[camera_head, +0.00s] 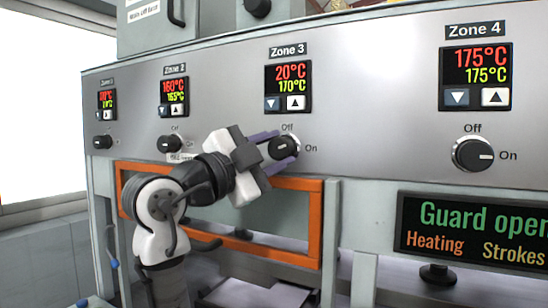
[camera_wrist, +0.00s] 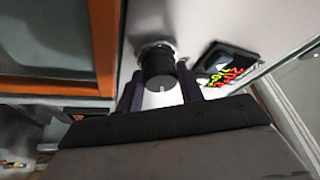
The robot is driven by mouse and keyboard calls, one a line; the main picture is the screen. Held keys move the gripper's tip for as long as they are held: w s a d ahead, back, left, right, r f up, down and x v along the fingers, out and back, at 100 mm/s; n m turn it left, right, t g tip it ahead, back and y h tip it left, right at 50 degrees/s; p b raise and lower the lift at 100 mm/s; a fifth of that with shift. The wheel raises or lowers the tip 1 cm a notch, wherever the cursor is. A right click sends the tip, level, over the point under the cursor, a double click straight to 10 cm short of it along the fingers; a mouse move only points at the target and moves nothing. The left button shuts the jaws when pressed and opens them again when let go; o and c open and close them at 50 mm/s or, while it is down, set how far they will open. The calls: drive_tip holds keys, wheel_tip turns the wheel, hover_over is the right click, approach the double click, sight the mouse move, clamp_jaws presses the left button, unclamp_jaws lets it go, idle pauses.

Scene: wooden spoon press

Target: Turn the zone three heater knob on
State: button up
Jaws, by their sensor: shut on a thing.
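The zone three heater knob (camera_head: 285,146) is a round black dial on the grey panel, below the Zone 3 display (camera_head: 288,86). "Off" is printed above it and "On" to its right. Its white mark appears to point right, towards "On". My gripper (camera_head: 279,148) reaches it from the lower left, with its purple fingers on either side of the knob, shut on it. In the wrist view, the knob (camera_wrist: 158,68) sits between the two dark fingers, and its white mark shows. The display reads 20°C in red over 170°C.
Similar knobs for Zone 2 (camera_head: 170,144) and Zone 4 (camera_head: 473,154) sit to either side. An orange-framed guard (camera_head: 315,225) lies below the panel.

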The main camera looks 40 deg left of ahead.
drive_tip(key=shift+r+m+g+h, duration=0.1)
drive_tip(key=shift+m+g+h, duration=0.3)
drive_tip(key=shift+m, duration=0.85)
drive_tip(key=shift+r+m+g+h, duration=0.15)
drive_tip(key=shift+m+g, duration=0.35)
drive_tip(key=shift+m, duration=0.75)
drive_tip(key=shift+f, duration=0.1)
drive_tip(key=o, duration=1)
drive_tip(key=s+b, duration=0.1)
drive_tip(key=s, duration=0.3)
drive_tip(key=s+a+f+b, duration=0.1)
drive_tip(key=s, duration=0.4)
drive_tip(key=s+a+b, duration=0.1)
drive_tip(key=s, duration=0.3)
drive_tip(key=shift+s+a+f, duration=0.1)
drive_tip(key=shift+s+f, duration=0.05)
drive_tip(key=shift+s, duration=0.15)
